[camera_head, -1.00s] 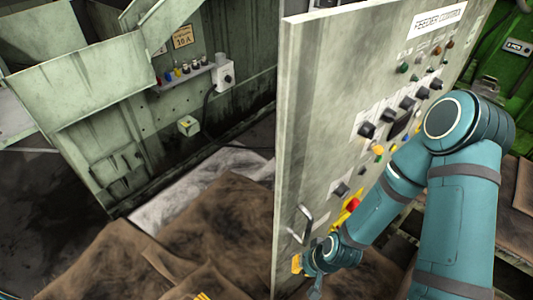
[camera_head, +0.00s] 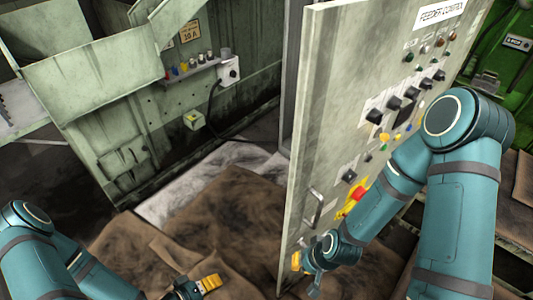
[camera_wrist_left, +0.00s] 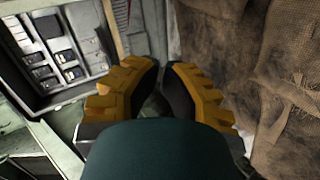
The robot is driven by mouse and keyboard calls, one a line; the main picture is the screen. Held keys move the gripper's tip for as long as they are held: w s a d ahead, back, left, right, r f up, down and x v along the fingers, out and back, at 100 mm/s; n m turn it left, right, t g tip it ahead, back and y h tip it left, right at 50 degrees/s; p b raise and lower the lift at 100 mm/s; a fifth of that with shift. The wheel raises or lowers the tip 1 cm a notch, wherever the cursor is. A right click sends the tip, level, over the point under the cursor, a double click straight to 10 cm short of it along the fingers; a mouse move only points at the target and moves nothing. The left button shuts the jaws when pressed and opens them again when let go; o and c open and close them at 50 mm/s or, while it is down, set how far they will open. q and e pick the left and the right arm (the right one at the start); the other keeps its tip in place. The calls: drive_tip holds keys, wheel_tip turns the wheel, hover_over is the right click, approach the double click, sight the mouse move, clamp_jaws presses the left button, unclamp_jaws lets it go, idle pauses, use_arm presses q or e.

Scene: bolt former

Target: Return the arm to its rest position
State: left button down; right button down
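My left arm comes in from the lower left in the head view. Its gripper (camera_head: 198,287) is at the bottom edge, above brown sacking, partly cut off. In the left wrist view its two yellow-and-black fingers (camera_wrist_left: 162,72) stand a narrow gap apart, with nothing seen between them. My right arm reaches down from the right in the head view. Its gripper (camera_head: 304,262) is low beside the front edge of the feeder control panel (camera_head: 330,110), below the panel's handle (camera_head: 313,207). Its fingers are small and partly hidden, and contact with the panel cannot be told.
The panel carries knobs, lamps and a red button on yellow (camera_head: 357,195). A green machine (camera_head: 110,90) with a socket box (camera_head: 229,71) stands at the left. Brown cloth (camera_head: 225,220) covers the floor between. The left wrist view shows an open box with dark modules (camera_wrist_left: 57,50).

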use_arm(q)
drive_tip(key=w+d+r+m+g+y, duration=0.3)
drive_tip(key=d+r+m+g+y, duration=0.1)
drive_tip(key=d+r+g+y, duration=0.1)
drive_tip(key=shift+d+r+g, duration=0.35)
drive_tip(key=shift+r+g, duration=0.25)
drive_tip(key=shift+r, duration=0.15)
